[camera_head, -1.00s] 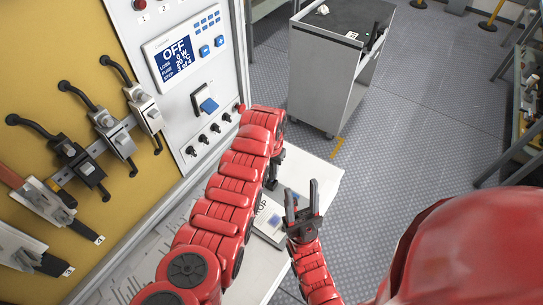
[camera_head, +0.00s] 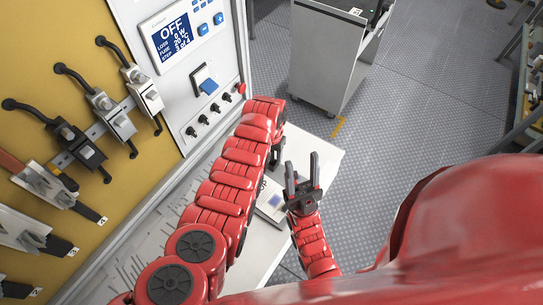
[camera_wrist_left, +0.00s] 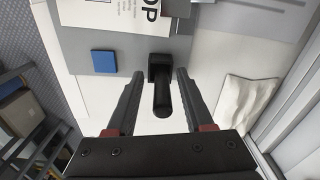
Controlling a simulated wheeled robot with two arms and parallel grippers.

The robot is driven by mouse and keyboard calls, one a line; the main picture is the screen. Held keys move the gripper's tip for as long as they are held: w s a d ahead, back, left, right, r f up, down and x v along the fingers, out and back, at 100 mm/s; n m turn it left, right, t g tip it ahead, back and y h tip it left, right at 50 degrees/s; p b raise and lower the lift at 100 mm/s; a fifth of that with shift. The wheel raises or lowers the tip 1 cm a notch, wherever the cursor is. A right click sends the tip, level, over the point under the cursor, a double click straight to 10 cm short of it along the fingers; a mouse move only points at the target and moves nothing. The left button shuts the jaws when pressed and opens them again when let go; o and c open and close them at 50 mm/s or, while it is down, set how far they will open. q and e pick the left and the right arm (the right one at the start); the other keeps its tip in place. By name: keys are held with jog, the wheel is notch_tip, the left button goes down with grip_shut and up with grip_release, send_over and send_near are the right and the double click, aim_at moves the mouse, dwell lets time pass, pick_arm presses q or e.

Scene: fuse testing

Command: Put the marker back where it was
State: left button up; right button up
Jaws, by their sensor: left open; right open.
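A black upright peg or handle with a square head (camera_wrist_left: 161,88), which may be the marker, stands between the fingers of my left gripper (camera_wrist_left: 160,75) in the left wrist view. The fingers are open on both sides of it, with gaps. In the head view my left gripper (camera_head: 276,158) is mostly hidden by its own arm, low over the white table. My right gripper (camera_head: 302,178) is open and empty, its fingers pointing up in the picture, at the table's right side. No other marker can be made out.
A grey plate with a printed sheet (camera_wrist_left: 125,18) and a blue square (camera_wrist_left: 104,62) lies by the peg. A white crumpled cloth or bag (camera_wrist_left: 245,105) is at right. The switch panel (camera_head: 200,70) stands left; a grey cart (camera_head: 325,60) stands behind.

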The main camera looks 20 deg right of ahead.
pick_arm(q)
notch_tip(320, 180, up, 8)
jog(key=b, duration=0.2)
jog(key=shift+r+b, duration=0.1)
jog(key=shift+b, duration=0.2)
notch_tip(320, 180, up, 4)
jog(key=shift+s+r+p, duration=0.1)
jog(key=shift+p, duration=1.15)
jog(key=shift+a, duration=0.1)
